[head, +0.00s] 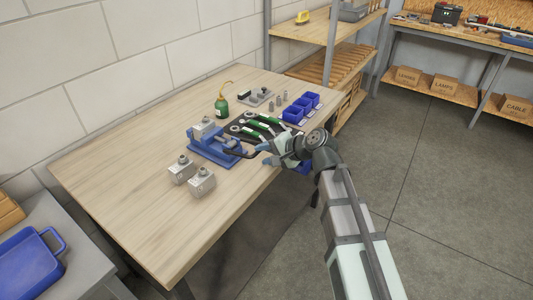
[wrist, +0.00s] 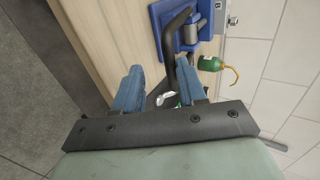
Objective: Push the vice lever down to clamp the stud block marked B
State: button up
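The blue vice (head: 215,152) stands on the wooden bench, with a grey stud block (head: 203,128) in it. Its dark lever (head: 242,154) sticks out towards my gripper (head: 264,150). In the wrist view the bent black lever (wrist: 170,45) runs from the vice (wrist: 157,22) down between the blue fingers of my gripper (wrist: 158,66). The fingers are apart; the lever is nearer the right finger, and I cannot tell if it touches. Two more stud blocks, one (head: 181,169) and another (head: 202,181), stand in front of the vice. Their letters are too small to read.
A green oil can (head: 221,106) stands behind the vice; it also shows in the wrist view (wrist: 208,63). A dark tool mat (head: 254,127) lies right of the vice. Blue bins (head: 293,114) stand beyond. The bench's near left part is clear.

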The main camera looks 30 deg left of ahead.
jog(key=v, duration=1.4)
jog(key=shift+a+n, duration=0.1)
jog(key=shift+n, duration=0.2)
